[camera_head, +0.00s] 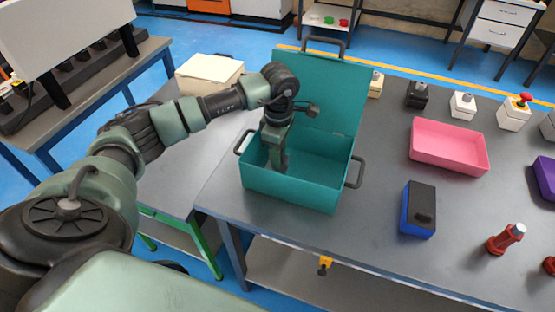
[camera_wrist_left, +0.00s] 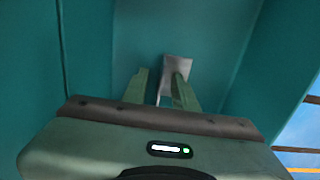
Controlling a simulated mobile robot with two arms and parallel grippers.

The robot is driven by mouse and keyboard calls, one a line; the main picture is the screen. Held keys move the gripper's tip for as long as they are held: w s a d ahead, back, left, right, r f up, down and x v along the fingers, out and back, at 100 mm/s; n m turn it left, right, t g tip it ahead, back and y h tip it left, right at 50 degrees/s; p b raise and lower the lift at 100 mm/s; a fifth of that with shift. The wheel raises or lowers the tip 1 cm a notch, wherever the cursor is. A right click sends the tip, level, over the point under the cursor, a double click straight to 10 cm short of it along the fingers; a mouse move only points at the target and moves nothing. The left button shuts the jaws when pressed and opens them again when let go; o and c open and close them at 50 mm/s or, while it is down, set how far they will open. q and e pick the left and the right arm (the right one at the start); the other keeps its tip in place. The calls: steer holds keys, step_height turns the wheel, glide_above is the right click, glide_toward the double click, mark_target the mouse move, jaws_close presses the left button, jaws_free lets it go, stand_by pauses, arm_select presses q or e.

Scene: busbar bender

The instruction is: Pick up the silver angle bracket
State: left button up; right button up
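The silver angle bracket (camera_wrist_left: 178,64) lies on the floor of the teal toolbox (camera_head: 285,190), as the left wrist view shows. In the head view I cannot make it out behind the box wall and gripper. My left gripper (camera_head: 279,164) reaches down into the open box. In the left wrist view its two green fingers (camera_wrist_left: 160,76) are apart, with the bracket at the tips, close to the right finger. Part of the bracket shows in the gap, and a space remains beside the left finger. Whether the right finger touches it, I cannot tell. My right gripper is not in view.
The toolbox has its lid (camera_head: 323,92) raised behind and side handles (camera_head: 355,172). Its walls surround the gripper closely. A pink tray (camera_head: 449,147), a blue-black box (camera_head: 418,209) and a red bottle-like item (camera_head: 505,239) stand to the right on the grey table.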

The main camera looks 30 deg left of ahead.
arm_select(q)
jaws_close()
stand_by(1.4)
